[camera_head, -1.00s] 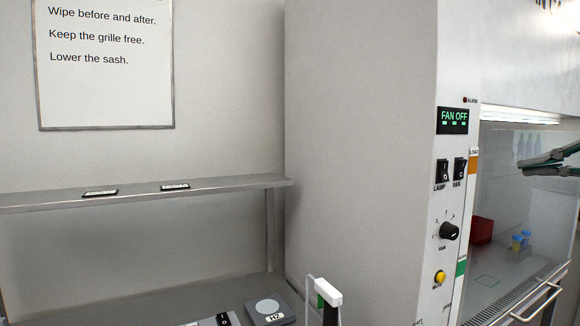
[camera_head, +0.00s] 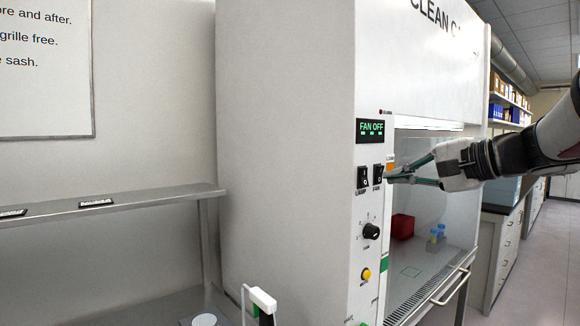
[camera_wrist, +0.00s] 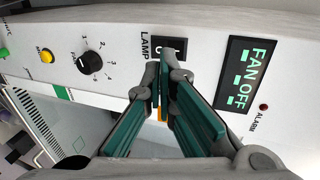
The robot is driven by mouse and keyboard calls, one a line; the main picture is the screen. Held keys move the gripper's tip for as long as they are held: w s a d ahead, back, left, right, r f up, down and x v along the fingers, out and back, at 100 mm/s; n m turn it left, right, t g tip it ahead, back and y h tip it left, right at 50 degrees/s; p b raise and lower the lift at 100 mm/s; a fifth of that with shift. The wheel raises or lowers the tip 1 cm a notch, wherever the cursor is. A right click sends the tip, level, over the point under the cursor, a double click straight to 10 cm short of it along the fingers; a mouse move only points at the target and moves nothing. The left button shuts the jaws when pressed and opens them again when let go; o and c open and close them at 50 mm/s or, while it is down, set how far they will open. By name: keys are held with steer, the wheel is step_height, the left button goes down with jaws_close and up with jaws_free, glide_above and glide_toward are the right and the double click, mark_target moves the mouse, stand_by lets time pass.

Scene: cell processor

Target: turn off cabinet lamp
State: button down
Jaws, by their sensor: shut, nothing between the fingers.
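The lamp switch (camera_head: 362,177) is a black rocker on the white front panel of the cabinet, left of the similar fan switch (camera_head: 378,176). In the wrist view the lamp switch (camera_wrist: 172,46) shows beside its LAMP label, partly covered by my fingertips. My gripper (camera_head: 390,178) is shut and empty, its green-padded fingers meeting at the tips. It comes from the right and its tips are close to the fan switch in the head view. Contact cannot be told. The tips also show in the wrist view (camera_wrist: 164,76). The cabinet interior looks lit.
The display (camera_head: 370,130) reads FAN OFF. Below the switches are a black knob (camera_head: 371,231) and a yellow button (camera_head: 366,275). The cabinet holds a red box (camera_head: 402,227) and small blue-capped tubes (camera_head: 437,236). A sash handle (camera_head: 450,287) sticks out at front right.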

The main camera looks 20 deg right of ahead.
mark_target(366, 182)
steer(key=shift+p+x, duration=0.35)
steer(key=shift+x, duration=2.3)
steer(key=shift+f+b, duration=0.1)
steer(key=shift+b, duration=0.2)
steer(key=b, duration=0.3)
steer(key=shift+w+a+f+t, duration=0.1)
steer(key=shift+w+f+t, duration=0.2)
steer(key=shift+w, duration=0.1)
steer(key=shift+s+r+p, duration=0.15)
steer(key=shift+r+p, duration=0.05)
steer(key=shift+p, duration=0.2)
